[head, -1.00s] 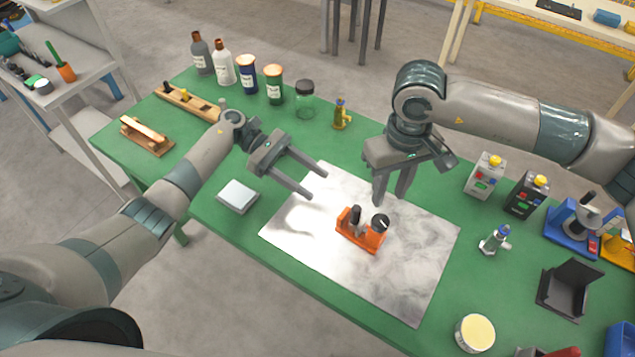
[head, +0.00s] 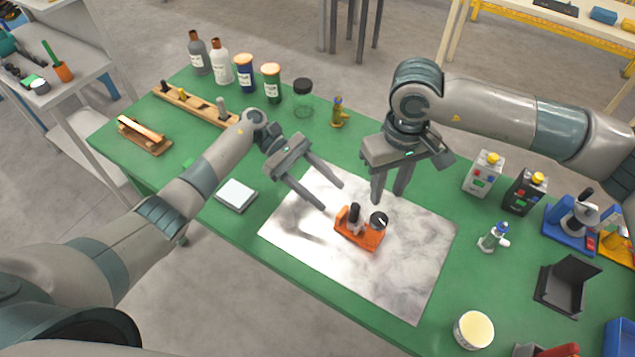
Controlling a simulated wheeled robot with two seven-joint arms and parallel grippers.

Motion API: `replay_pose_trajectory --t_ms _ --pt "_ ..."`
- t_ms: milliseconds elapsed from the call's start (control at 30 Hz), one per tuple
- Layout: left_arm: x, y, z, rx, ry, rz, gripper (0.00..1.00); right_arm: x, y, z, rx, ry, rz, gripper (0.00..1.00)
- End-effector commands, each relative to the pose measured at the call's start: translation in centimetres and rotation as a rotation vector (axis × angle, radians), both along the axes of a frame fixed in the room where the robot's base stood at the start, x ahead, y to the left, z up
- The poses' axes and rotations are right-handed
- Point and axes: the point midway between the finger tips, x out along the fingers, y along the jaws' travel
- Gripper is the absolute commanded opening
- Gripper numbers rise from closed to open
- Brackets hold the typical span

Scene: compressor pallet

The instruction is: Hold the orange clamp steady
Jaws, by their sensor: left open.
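The orange clamp (head: 358,235) stands on the grey-white metal sheet (head: 405,279), with a dark upright handle and a black round knob on top. My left gripper (head: 331,197) is open and empty, its two fingers pointing at the clamp from the upper left, apart from it. My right gripper (head: 387,197) points down just behind the black knob. Its fingers look apart with nothing between them. I cannot tell how high its tips are above the clamp.
A small white-topped box (head: 236,195) lies left of the sheet. A brass-coloured fitting (head: 339,113) and a glass jar (head: 303,98) stand behind. A silver valve (head: 493,237) and a yellow-topped tin (head: 474,329) stand right of the sheet. The sheet's front is clear.

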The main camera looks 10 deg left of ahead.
Motion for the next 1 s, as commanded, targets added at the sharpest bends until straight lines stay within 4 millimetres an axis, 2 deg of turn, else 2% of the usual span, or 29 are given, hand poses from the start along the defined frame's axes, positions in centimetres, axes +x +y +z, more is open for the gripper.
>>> replay_pose_trajectory --t_ms 700,1000 --pt "-4.1 -10.0 -4.4 -0.003 0.004 -0.001 0.53 0.0 0.0 0.0 0.0 0.0 0.0 0.31" --pt "-5.0 -12.4 -5.5 -0.002 0.002 0.0 0.53 0.0 0.0 0.0 0.0 0.0 0.0 0.31"
